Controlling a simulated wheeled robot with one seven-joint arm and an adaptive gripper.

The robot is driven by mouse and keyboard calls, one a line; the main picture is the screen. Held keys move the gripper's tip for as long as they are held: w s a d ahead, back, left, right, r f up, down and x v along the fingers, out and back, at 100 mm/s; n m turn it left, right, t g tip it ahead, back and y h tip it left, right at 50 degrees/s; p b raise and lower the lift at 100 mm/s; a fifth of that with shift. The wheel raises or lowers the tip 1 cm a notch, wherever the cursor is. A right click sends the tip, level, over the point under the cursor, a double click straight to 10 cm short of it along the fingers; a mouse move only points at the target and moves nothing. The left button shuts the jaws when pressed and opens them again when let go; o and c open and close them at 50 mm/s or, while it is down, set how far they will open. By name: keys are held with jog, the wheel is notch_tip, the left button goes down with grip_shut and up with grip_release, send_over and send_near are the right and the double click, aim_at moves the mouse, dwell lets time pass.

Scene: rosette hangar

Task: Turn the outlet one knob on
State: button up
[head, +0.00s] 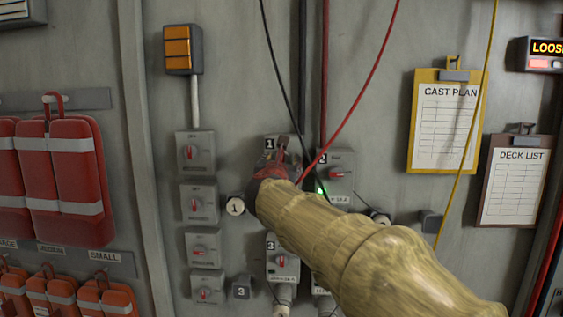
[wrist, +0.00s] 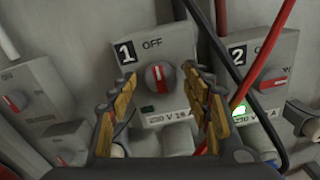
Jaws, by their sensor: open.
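The outlet one box (wrist: 183,42) is grey, with a "1" plate and "OFF" printed above its knob. Its round knob (wrist: 159,78) has a red grip bar standing near upright, toward OFF. The small lamp below it looks dark. My gripper (wrist: 158,84) is open, with its yellow-padded fingers on the left and right of the knob in the picture. I cannot tell whether either finger touches it. In the head view my gripper (head: 281,157) is at the outlet one box (head: 270,142), and my arm hides the knob.
The outlet two box (wrist: 262,55), close on the right, has a lit green lamp (wrist: 239,111). A black cable and a red cable (head: 362,95) hang near my gripper. Several grey switch boxes (head: 197,203) line the wall at left.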

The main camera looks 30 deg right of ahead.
jog(key=c, duration=0.3)
jog(key=c, duration=0.8)
jog(key=shift+c, duration=0.2)
jog(key=shift+m+b, duration=0.4)
jog(key=shift+b, duration=0.05)
jog(key=shift+f+m+b, duration=0.15)
jog(key=shift+m+b, duration=7.5)
jog(key=shift+m, duration=0.85)
jog(key=o, duration=1.1)
